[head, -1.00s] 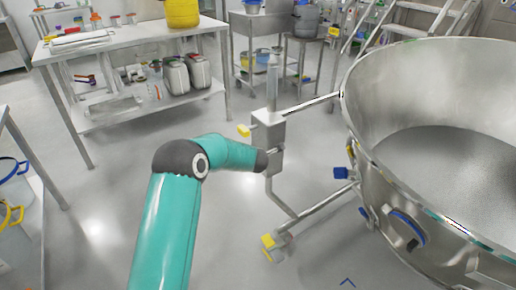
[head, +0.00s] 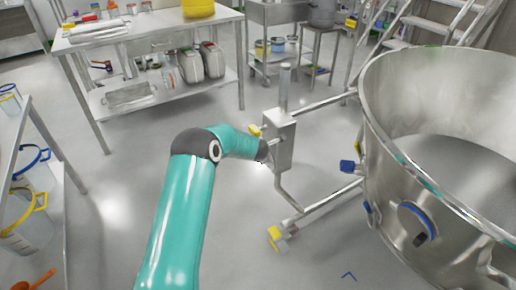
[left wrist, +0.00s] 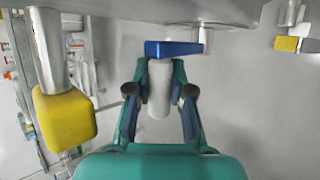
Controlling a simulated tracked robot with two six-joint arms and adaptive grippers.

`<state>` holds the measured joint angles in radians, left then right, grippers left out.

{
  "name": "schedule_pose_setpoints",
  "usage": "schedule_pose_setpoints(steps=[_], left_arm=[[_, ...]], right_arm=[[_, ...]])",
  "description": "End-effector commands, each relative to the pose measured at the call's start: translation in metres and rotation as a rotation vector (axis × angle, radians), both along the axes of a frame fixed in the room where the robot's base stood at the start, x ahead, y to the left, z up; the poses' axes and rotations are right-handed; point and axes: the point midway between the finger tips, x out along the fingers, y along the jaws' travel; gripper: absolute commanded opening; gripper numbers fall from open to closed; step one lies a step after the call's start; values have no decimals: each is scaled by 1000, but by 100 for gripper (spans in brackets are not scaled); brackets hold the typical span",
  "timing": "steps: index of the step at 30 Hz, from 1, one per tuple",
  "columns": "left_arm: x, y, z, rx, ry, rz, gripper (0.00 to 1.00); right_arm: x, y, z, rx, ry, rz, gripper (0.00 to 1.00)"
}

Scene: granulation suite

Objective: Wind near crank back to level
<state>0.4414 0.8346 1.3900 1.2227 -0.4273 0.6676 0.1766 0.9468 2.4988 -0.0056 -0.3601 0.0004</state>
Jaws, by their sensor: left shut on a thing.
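In the left wrist view, my left gripper (left wrist: 160,80) is closed around a pale grey cylindrical crank handle (left wrist: 158,105). A blue crank arm (left wrist: 172,48) lies across the handle's far end. In the head view, my teal left arm reaches to the steel gearbox (head: 280,138) on the bowl's stand, beside the large steel bowl (head: 390,105). My left gripper and the near crank are hidden there behind my dark wrist and the gearbox. A yellow knob (head: 255,131) shows on the gearbox's left. My right gripper is in neither view.
A yellow-tipped foot (head: 276,238) stands below the gearbox. A blue knob (head: 347,166) sits beside the bowl. A yellow block on a steel tube (left wrist: 66,118) is close left of my gripper. A bench (head: 152,35) stands behind; the floor between is clear.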

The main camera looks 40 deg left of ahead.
Motion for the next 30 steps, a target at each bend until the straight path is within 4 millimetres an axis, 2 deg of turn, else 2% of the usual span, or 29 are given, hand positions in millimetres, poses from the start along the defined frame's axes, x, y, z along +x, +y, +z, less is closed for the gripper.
schedule_pose_setpoints(steps=[9, 10, 14, 15, 25, 30], left_arm=[[2, 0, 1, 4, -2, -1, 0], [2, 0, 1, 4, -2, -1, 24], [2, -1, 1, 3, -1, -1, 46], [2, -1, 1, 3, 0, -2, 48], [1, -3, 1, 1, 0, -3, 48], [-6, -10, 7, 2, 3, -4, 48]], right_arm=[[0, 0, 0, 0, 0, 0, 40], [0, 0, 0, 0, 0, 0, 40], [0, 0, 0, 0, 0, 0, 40], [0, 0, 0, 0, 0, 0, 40], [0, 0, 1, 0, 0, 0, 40], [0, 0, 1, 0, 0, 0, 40]])
